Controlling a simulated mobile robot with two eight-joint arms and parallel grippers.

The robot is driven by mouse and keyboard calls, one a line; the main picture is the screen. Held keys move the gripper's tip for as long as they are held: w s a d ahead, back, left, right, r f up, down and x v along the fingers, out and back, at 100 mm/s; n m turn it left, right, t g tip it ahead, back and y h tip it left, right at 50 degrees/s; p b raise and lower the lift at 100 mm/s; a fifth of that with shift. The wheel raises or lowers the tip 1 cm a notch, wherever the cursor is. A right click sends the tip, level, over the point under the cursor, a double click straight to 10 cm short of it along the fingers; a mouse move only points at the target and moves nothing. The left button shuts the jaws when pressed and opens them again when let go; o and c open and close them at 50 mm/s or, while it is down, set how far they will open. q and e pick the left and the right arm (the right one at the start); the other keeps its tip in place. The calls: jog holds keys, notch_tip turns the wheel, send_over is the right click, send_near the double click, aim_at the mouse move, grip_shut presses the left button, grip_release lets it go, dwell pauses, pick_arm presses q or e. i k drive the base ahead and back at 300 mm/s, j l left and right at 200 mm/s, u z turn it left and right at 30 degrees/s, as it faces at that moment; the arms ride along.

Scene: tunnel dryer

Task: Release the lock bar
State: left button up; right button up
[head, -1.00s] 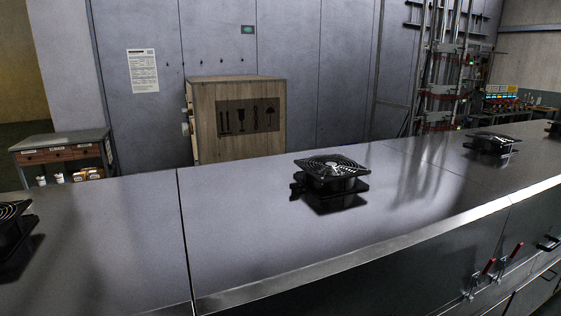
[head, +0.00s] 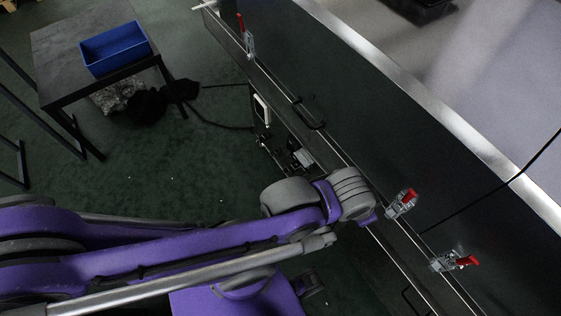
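No part that I can tell for sure to be the lock bar shows. A toggle clamp with a red handle (head: 403,201) sits on the edge of the dark dryer side panel (head: 400,130). A second red-handled clamp (head: 456,261) sits lower right, and a third (head: 245,36) is at the upper left end. My purple arm comes in from the left, and its grey end joint is just left of the first clamp. No gripper fingers can be made out there. My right gripper is out of view.
A black bar handle (head: 309,114) and a small dark-and-grey fitting (head: 300,158) are on the dryer's side. A dark table (head: 62,70) with a blue bin (head: 114,47) stands upper left. Open green floor lies between the table and dryer.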

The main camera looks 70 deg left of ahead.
aim_at(299, 164)
jog(key=u, duration=2.25)
jog(key=i+j, duration=0.1)
